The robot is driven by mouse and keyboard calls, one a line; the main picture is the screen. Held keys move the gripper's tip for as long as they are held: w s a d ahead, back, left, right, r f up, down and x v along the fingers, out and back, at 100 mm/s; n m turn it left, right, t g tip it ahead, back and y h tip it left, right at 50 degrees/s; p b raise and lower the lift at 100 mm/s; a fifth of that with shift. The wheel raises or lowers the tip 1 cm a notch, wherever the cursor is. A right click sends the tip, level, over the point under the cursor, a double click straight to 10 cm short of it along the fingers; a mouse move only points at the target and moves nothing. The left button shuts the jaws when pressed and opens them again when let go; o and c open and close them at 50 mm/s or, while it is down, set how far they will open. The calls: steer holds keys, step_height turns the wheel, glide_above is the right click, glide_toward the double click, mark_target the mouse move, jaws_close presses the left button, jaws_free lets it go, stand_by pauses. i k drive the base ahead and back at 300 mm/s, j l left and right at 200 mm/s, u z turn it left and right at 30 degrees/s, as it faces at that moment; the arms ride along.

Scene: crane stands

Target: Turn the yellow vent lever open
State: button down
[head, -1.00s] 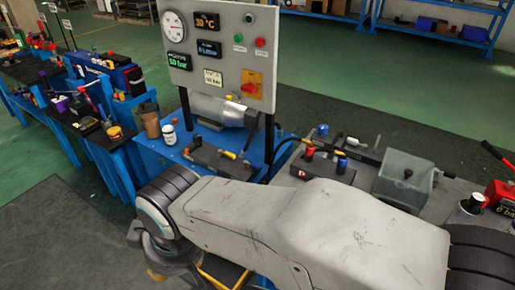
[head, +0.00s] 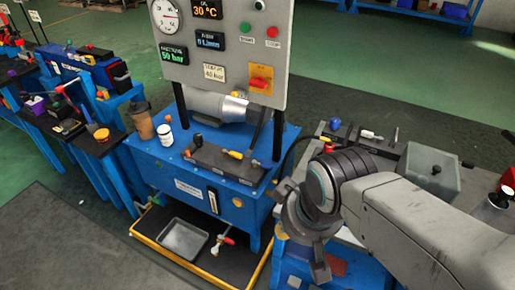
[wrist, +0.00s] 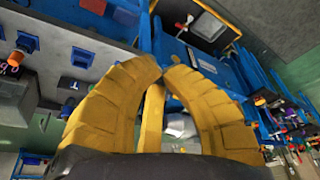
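A short lever with a yellow end (head: 235,154) sticks up from the dark valve block (head: 215,163) on top of the blue tank; I take it as the vent lever, though I see no label naming it. My gripper (wrist: 164,69) shows in the wrist view as yellow ribbed fingers whose tips come together, with nothing visible held between them. In the head view my wrist is right of the blue tank, apart from the lever, and the yellow fingers are not visible there. I cannot clearly pick out the lever in the wrist view.
A grey panel (head: 272,47) with gauges and a red-yellow switch (head: 261,84) stands behind the block. A white jar (head: 165,135) and a brown bottle (head: 142,122) stand on the tank's left. Below are a metal tray (head: 184,239) and a red-handled valve (head: 229,240).

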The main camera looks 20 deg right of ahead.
mark_target(234, 153)
steer(key=j+z, duration=0.25)
steer(key=j, duration=0.65)
steer(key=j+z, duration=0.3)
steer(key=j, duration=0.55)
steer(key=i+j+z, duration=0.15)
steer(key=j, duration=0.15)
steer(key=i+j+z, duration=0.25)
steer(key=j, duration=0.35)
steer(key=i+j+z, duration=0.2)
steer(key=i, duration=0.15)
steer(key=l, duration=0.1)
